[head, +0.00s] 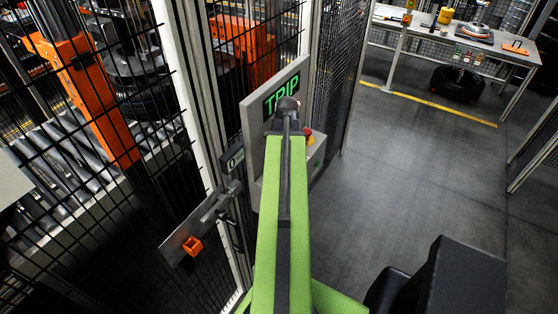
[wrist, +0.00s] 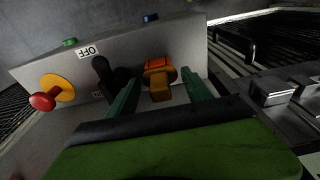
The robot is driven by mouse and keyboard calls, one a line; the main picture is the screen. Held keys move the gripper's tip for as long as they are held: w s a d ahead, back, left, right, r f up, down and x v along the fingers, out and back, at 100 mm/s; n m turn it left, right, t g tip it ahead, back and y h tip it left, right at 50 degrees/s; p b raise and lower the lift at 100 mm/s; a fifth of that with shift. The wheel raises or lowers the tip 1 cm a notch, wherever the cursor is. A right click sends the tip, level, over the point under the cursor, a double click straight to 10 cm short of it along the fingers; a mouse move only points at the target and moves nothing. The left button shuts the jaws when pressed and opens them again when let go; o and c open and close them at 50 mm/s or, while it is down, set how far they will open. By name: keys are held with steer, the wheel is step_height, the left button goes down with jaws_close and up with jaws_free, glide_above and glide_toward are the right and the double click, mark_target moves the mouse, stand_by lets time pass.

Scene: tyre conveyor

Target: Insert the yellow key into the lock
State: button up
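The yellow key (wrist: 158,86), yellow-orange with a blocky grip, is at the face of the grey control box (wrist: 205,50) in the wrist view. A dark round part shows behind it; I cannot tell how deep the key sits in it. My gripper (wrist: 159,80) is open, with one green finger on each side of the key and visible gaps to both. In the head view my green arm reaches to the box with the TRIP display (head: 283,93) and hides the key and my fingertips. An orange block (head: 192,246) sits on a metal plate on the fence.
The box carries a red button (wrist: 43,101) on a yellow disc and a black switch (wrist: 106,72) by an OFF label. Mesh fence (head: 90,150) stands left. A workbench (head: 450,38) stands at back right. The grey floor between is clear.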

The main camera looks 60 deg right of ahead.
steer(key=o, duration=0.3)
step_height(320, 180, up, 12)
steer(key=s+p, duration=0.1)
steer(key=p, duration=1.1)
steer(key=shift+s, duration=0.25)
steer(key=shift+f, duration=0.1)
